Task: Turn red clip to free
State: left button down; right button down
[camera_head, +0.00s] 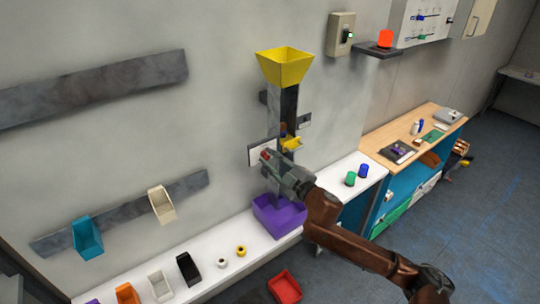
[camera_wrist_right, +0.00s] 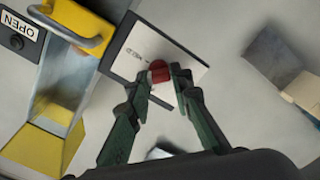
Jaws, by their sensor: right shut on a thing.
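The red clip (camera_wrist_right: 160,71) is a small rounded red piece on a white plate (camera_wrist_right: 133,57) with a dark edge and a printed word that I read as "HELD". In the head view the white plate (camera_head: 261,152) is on the wall beside the dark chute, and a bit of the red clip (camera_head: 265,154) shows. My right gripper (camera_wrist_right: 163,76) is shut on the red clip, one finger on each side. In the head view my right gripper (camera_head: 272,160) reaches up to the plate from the lower right. My left gripper is not in view.
A yellow funnel (camera_head: 285,66) tops the dark chute. A yellow handle (camera_wrist_right: 85,40) and an OPEN label (camera_wrist_right: 18,33) are close to the plate. A purple bin (camera_head: 277,215) sits below on the white shelf. A red tray (camera_head: 285,287) lies on the floor.

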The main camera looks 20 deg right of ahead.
jog(key=n+p, duration=0.1)
jog(key=n, duration=0.3)
jog(key=shift+n+p, duration=0.3)
jog(key=shift+p, duration=0.05)
jog(key=shift+f+n+p, duration=0.15)
jog(key=shift+n+p, duration=0.4)
jog(key=shift+n, duration=1.35)
jog(key=c, duration=1.7)
grip_release()
jog(key=shift+c, duration=0.2)
jog(key=v, duration=1.2)
